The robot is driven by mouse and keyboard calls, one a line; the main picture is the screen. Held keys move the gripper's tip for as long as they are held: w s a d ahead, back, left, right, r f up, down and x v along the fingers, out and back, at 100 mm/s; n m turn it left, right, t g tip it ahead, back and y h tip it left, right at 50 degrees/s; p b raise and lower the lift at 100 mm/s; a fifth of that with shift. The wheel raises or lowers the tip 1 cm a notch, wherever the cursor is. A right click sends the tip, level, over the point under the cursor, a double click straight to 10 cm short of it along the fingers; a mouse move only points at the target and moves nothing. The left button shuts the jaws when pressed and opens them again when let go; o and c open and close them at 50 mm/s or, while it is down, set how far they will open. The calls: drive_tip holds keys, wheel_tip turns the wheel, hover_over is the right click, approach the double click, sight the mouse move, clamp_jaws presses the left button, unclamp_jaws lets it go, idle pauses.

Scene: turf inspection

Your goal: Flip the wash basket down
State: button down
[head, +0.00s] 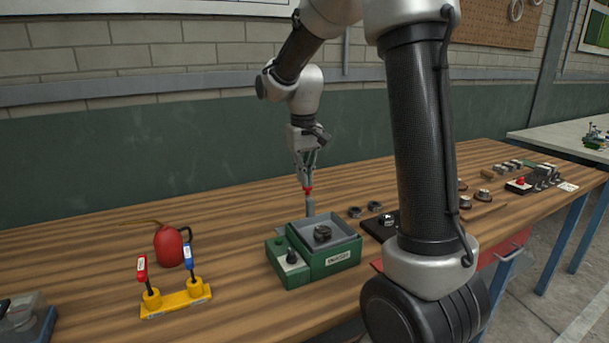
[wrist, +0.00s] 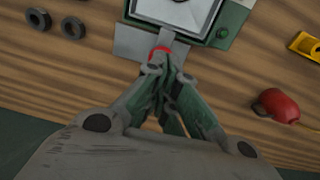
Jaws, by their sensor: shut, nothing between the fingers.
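The red band also shows in the wrist view (wrist: 160,50), beside a grey plate (wrist: 131,42). I cannot tell clearly which piece is the basket. My gripper (head: 306,180) points down, shut and empty, its tips right at the red band; contact is unclear. It fills the lower wrist view (wrist: 170,72).
A red oil can (head: 168,246) and a yellow stand (head: 177,298) with red- and blue-topped tools are to the left. Dark rings (head: 374,206) lie right of the washer. Several small parts line the far right. The back left of the bench is clear.

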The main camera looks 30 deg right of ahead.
sight(305, 191)
drive_tip(key=shift+f, duration=2.5)
drive_tip(key=shift+s, duration=0.1)
wheel_tip(305, 191, up, 14)
drive_tip(key=shift+s+a, duration=0.2)
drive_tip(key=shift+a, duration=0.1)
drive_tip(key=shift+r, duration=0.1)
